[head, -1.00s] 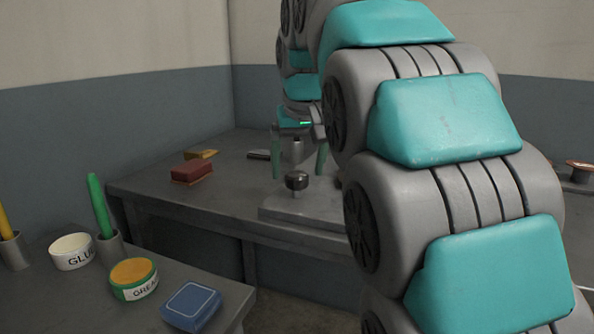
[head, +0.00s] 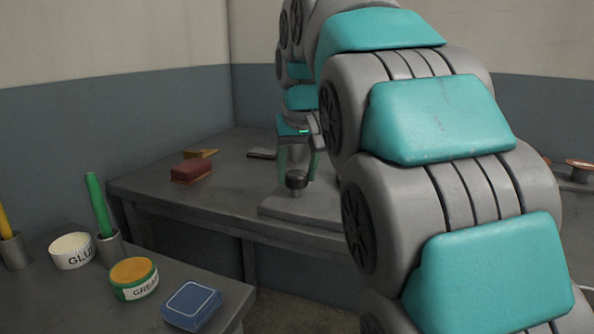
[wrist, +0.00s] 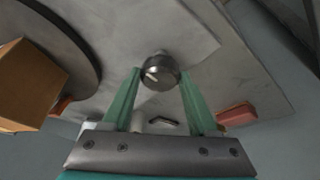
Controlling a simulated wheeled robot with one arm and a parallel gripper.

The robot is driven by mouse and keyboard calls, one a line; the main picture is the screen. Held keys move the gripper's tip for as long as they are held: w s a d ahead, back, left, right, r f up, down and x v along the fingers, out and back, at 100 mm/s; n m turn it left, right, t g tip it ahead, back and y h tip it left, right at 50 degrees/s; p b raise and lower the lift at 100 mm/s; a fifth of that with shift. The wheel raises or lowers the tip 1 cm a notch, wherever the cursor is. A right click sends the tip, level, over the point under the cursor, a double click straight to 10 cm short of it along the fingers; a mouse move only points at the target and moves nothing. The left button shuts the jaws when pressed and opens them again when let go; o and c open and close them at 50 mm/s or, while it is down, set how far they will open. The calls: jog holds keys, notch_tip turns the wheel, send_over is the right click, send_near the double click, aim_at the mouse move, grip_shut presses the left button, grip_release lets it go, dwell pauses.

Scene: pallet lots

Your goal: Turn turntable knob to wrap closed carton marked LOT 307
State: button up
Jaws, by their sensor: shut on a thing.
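The turntable knob (wrist: 160,72) is a dark round metal knob with a pale pointer mark, on a grey base plate. In the head view the knob (head: 296,180) stands near the plate's left end. My gripper (head: 297,178) points down over it, its green fingers shut on the knob; in the wrist view the fingers (wrist: 160,80) are at either side of it. My arm hides the carton and turntable in the head view.
On the knob's table lie a red block (head: 191,171), a yellow wedge (head: 203,153) and a small dark-and-pale item (head: 262,153). A nearer table holds a glue tub (head: 72,250), a grease tub (head: 134,279), a blue box (head: 192,305) and pen-like sticks in cups.

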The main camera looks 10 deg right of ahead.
jog(key=c, duration=0.6)
jog(key=shift+o, duration=0.2)
jog(key=shift+n, duration=0.3)
jog(key=n+y+b, duration=0.1)
jog(key=n, duration=0.2)
jog(key=shift+f+n+y, duration=0.1)
jog(key=shift+n+y, duration=0.2)
jog(key=n, duration=0.2)
jog(key=n+g+y, duration=0.1)
jog(key=n, duration=0.1)
jog(key=shift+d+n+y, duration=0.2)
jog(key=shift+n+y, duration=0.1)
jog(key=shift+n, duration=0.1)
jog(key=shift+w, duration=0.1)
jog(key=o, duration=1.4)
jog(key=shift+c, duration=0.2)
